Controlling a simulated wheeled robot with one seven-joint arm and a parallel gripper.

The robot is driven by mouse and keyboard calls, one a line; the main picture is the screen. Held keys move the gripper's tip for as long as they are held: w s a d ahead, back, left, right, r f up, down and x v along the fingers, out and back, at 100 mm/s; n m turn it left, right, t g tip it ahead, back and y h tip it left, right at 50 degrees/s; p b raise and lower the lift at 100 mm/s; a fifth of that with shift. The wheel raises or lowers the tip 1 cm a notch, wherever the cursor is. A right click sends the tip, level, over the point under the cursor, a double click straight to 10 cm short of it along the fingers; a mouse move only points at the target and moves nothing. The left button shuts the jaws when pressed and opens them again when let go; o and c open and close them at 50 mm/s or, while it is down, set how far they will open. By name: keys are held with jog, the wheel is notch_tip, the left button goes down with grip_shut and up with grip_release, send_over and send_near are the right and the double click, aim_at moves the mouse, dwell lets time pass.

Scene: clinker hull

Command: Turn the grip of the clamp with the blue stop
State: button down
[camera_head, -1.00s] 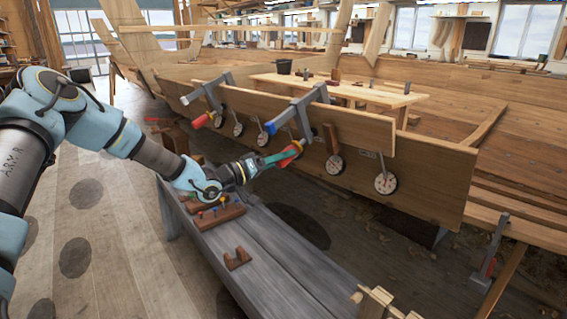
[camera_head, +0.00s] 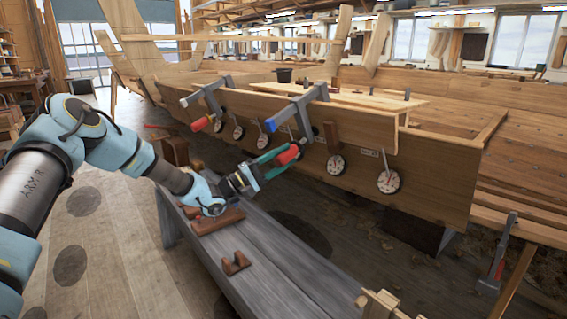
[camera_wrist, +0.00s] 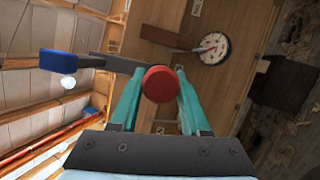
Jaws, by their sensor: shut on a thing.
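The clamp with the blue stop (camera_head: 280,118) sits over the top edge of the hull plank, its grey bar running up to the right. It has a red grip (camera_head: 288,155) at its lower end. In the wrist view the blue stop (camera_wrist: 56,61) is at the upper left and the round end of the red grip (camera_wrist: 160,84) is in the middle. My gripper (camera_head: 281,158) has its green fingers on either side of the red grip and is shut on it. In the wrist view the fingers (camera_wrist: 160,100) flank the grip; their contact is partly hidden.
A second clamp (camera_head: 206,100) with a white stop and red grip is to the left on the plank. Several round dials (camera_head: 388,181) hang along the plank. A grey bench (camera_head: 262,255) with wooden blocks lies below my arm. Another clamp (camera_head: 497,255) is at the far right.

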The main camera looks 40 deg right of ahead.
jog(key=n, duration=0.1)
jog(key=n+h+b, duration=0.1)
jog(key=n, duration=0.1)
jog(key=n+b, duration=0.1)
jog(key=shift+f+n+t+h, duration=0.25)
jog(key=shift+n+t+h, duration=0.15)
jog(key=shift+n+t+h+b, duration=0.5)
jog(key=shift+n+b, duration=0.15)
jog(key=shift+n, duration=1.45)
jog(key=shift+r+n, duration=0.1)
jog(key=shift+n, duration=0.2)
jog(key=shift+c, duration=1.8)
grip_release()
jog(key=b+v, duration=0.1)
jog(key=v, duration=0.9)
jog(key=shift+a+f, duration=0.25)
